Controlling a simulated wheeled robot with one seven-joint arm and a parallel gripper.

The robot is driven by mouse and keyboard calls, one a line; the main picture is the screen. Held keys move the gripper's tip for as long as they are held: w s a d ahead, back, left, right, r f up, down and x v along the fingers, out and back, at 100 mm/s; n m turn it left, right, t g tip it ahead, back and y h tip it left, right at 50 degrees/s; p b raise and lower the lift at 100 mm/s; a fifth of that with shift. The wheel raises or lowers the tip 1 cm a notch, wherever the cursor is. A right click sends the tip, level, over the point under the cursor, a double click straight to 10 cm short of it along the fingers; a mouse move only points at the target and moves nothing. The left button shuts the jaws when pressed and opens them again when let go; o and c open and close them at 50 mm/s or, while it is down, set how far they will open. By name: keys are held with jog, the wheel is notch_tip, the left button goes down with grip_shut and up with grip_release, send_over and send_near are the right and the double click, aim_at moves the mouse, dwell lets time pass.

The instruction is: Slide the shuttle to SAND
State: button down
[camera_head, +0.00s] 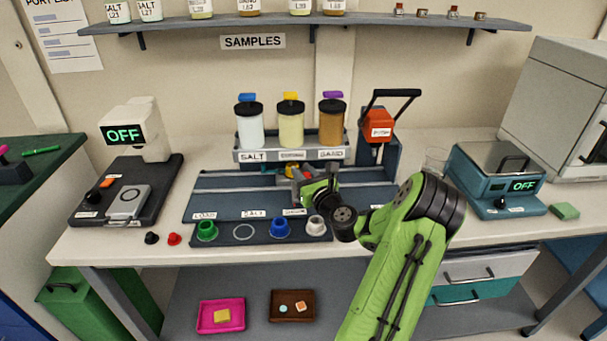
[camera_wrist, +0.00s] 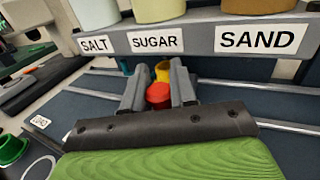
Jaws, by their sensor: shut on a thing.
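The shuttle's red knob (camera_wrist: 158,95) is between my gripper's fingers (camera_wrist: 158,88), with a yellow part (camera_wrist: 163,71) just behind it. My gripper (camera_head: 301,175) is shut on the shuttle, which sits on the rails (camera_head: 225,190) in front of the dispenser rack. In the wrist view the shuttle lines up with the SUGAR label (camera_wrist: 155,39). The SAND label (camera_wrist: 256,39) is to its right and the SALT label (camera_wrist: 95,45) to its left. The fingers and wrist hide most of the shuttle's body.
Three jars stand on the rack: white (camera_head: 249,128), cream (camera_head: 291,128) and brown (camera_head: 332,122). A red-headed lever device (camera_head: 378,125) stands right of the rack. Green (camera_head: 206,230), blue (camera_head: 280,227) and white (camera_head: 316,225) cups line the front. The rails right of the shuttle look clear.

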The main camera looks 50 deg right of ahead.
jog(key=p, duration=0.5)
send_over(342, 196)
jog(key=shift+w+f, duration=0.2)
jog(key=shift+f, duration=0.05)
jog(key=shift+s+d+f, duration=0.1)
jog(key=shift+s+f, duration=0.05)
jog(key=shift+s, duration=0.05)
jog(key=c, duration=1.1)
grip_release()
jog(key=shift+o, duration=0.2)
jog(key=v, duration=0.5)
jog(key=p+v, duration=0.1)
jog(key=v, duration=1)
jog(key=shift+w+r+p, duration=0.1)
jog(key=shift+r+p, duration=0.2)
jog(key=shift+p, duration=0.05)
